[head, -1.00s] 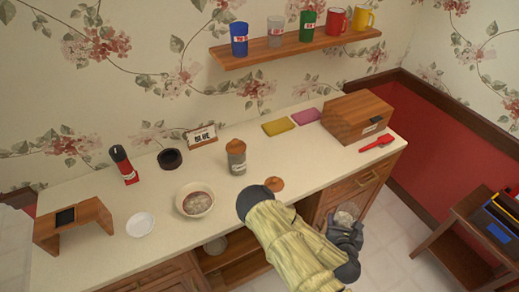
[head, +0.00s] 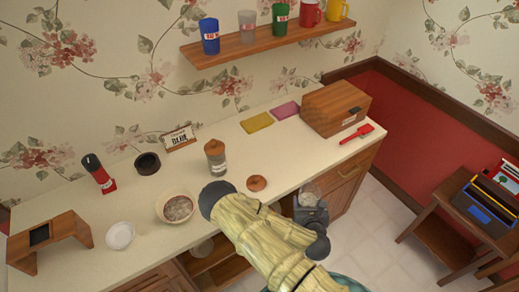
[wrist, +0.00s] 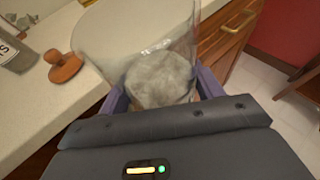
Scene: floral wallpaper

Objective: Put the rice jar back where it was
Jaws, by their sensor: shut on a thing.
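A clear glass jar with pale grainy contents, seemingly the rice jar (head: 309,194), is in my gripper (head: 310,213), in front of the counter's front edge. In the wrist view the jar (wrist: 160,78) stands open-topped between the two fingers (wrist: 158,100), which are shut on it. Its label is not visible. A round wooden lid (head: 256,183) with a knob lies on the counter near the edge. Below the counter is an open shelf bay (head: 222,268) with another glass jar (head: 203,248) in it; my arm covers part of the bay.
A lidded, labelled jar (head: 215,157) and a bowl with contents (head: 178,207) stand on the counter (head: 140,190). A wooden bread box (head: 335,107) is at the right end. A closed cabinet door (head: 350,175) is right of my gripper. A side table (head: 440,230) stands on the floor.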

